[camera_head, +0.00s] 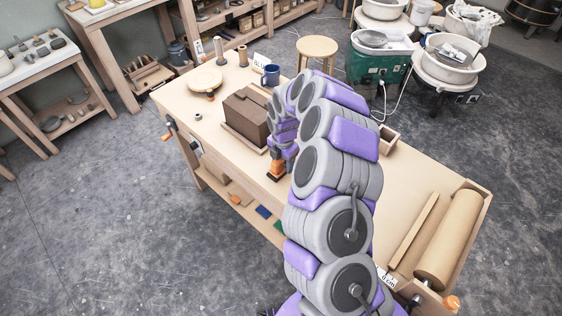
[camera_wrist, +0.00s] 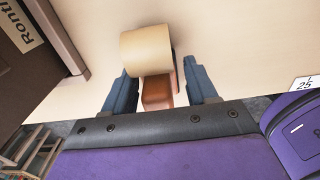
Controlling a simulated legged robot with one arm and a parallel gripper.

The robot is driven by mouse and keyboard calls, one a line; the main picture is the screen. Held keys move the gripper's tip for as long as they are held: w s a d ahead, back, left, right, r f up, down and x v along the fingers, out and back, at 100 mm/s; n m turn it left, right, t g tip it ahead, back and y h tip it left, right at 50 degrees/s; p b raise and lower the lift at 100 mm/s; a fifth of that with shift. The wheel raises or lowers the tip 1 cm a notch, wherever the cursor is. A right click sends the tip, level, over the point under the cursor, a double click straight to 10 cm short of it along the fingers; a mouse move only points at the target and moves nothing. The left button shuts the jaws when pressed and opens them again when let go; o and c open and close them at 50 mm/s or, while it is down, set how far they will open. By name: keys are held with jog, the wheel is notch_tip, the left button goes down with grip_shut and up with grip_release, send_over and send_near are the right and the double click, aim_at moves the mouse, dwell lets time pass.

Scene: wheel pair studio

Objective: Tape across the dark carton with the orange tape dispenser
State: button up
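The dark brown carton (camera_head: 246,117) sits on the workbench, left of my arm. Its side with a printed label (camera_wrist: 18,22) shows at the upper left of the wrist view. The orange tape dispenser (camera_head: 277,169) is at my gripper, near the bench's front edge, just right of the carton. In the wrist view its tan tape roll (camera_wrist: 146,50) and orange-brown body (camera_wrist: 157,93) lie between the two blue-grey fingers of my gripper (camera_wrist: 160,78). I cannot tell whether the fingers press on it or whether it rests on the bench.
A blue mug (camera_head: 271,75), a round board (camera_head: 205,80) and small rolls stand behind the carton on the bench (camera_head: 420,170). A small wooden box (camera_head: 387,139) lies right of my arm. A large paper roll (camera_head: 448,237) is at the right end.

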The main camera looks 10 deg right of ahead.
jog(key=shift+a, duration=0.8)
jog(key=shift+d+r, duration=0.15)
jog(key=shift+d, duration=0.25)
jog(key=shift+d+r, duration=0.2)
jog(key=shift+r, duration=0.15)
jog(key=shift+a+r, duration=0.15)
jog(key=shift+r, duration=0.15)
jog(key=shift+a, duration=0.35)
jog(key=shift+c, duration=0.2)
jog(key=shift+d, duration=0.35)
jog(key=c, duration=0.5)
jog(key=shift+c, duration=1.3)
jog(key=shift+a, duration=0.2)
grip_shut()
